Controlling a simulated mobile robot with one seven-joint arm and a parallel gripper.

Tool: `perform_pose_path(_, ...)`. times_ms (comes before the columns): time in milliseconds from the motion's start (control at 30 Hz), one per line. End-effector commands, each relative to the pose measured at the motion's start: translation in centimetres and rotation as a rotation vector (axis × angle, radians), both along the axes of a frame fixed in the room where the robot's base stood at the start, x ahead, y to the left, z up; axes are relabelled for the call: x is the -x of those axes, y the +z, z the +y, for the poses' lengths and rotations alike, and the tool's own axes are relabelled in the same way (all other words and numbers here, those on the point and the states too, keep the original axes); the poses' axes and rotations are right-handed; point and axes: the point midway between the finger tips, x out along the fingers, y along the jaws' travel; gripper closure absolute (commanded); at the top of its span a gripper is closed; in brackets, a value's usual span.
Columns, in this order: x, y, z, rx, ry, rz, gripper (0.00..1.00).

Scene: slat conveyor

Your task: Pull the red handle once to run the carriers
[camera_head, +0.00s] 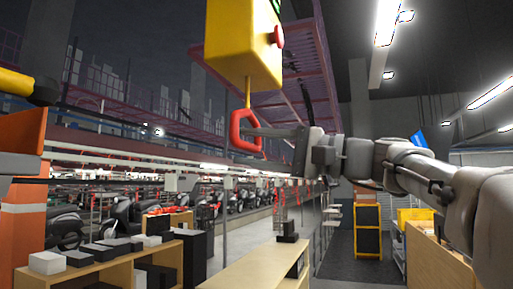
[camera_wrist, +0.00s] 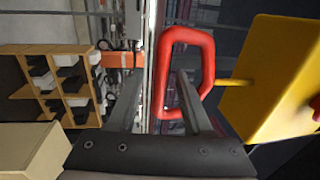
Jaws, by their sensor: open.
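The red handle (camera_head: 234,118) is a rounded loop hanging on a thin yellow rod below a yellow box (camera_head: 240,45). My gripper (camera_head: 250,131) reaches it from the right in the head view, with its fingertips at the loop. In the wrist view my gripper (camera_wrist: 158,72) is open. The near-left bar of the handle (camera_wrist: 163,75) shows between the two fingers. The right finger lies across the loop's opening and the left finger is outside it. I cannot tell whether either finger touches the bar. The yellow box (camera_wrist: 275,80) is at the right.
A wooden shelf (camera_head: 105,270) with black and white boxes stands lower left. A pale bench top (camera_head: 255,268) lies below the handle. Scooters (camera_head: 120,222) line the conveyor behind. An orange post (camera_head: 22,200) is at far left. The air around the handle is clear.

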Motion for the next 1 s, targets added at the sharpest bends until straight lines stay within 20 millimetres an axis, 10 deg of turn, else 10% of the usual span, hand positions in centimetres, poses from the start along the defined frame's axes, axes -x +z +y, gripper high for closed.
perform_pose_path(1000,3.0,-1.3,-8.3,0.0,0.0,0.0,0.5)
